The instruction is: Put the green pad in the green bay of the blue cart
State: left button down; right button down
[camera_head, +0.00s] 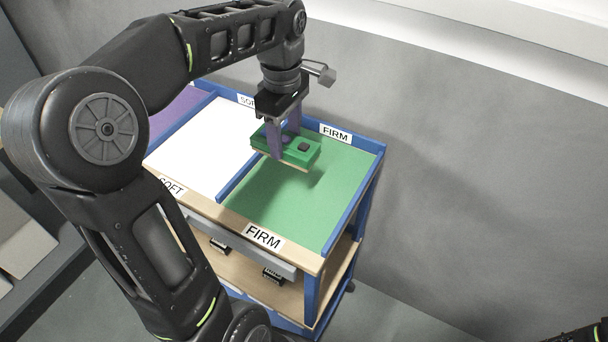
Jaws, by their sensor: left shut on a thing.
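The green pad (301,154) is a small green block with a pale underside and dark marks on top. My left gripper (284,147) is shut on it, with purple fingers on its sides. The pad is held over the back of the green bay (290,205), and a shadow lies on the bay floor to its right. The blue cart (365,190) has a white bay (205,150) beside the green one, parted by a blue divider. The green bay carries FIRM labels at front and back. At the lower right corner, only a dark bit of what may be my right arm shows.
A purple bay (180,112) lies at the cart's far left, partly behind my left arm. A lower wooden shelf (285,290) is under the top. A grey wall (470,150) stands behind and right of the cart. The green bay's floor looks clear.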

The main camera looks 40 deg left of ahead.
pick_arm(q)
notch_tip(320, 180, down, 6)
jog(key=shift+f, duration=0.1)
dwell(0.4)
notch_tip(320, 180, down, 3)
jog(key=shift+f, duration=0.25)
jog(key=shift+f, duration=0.15)
jog(key=c, duration=0.6)
grip_release()
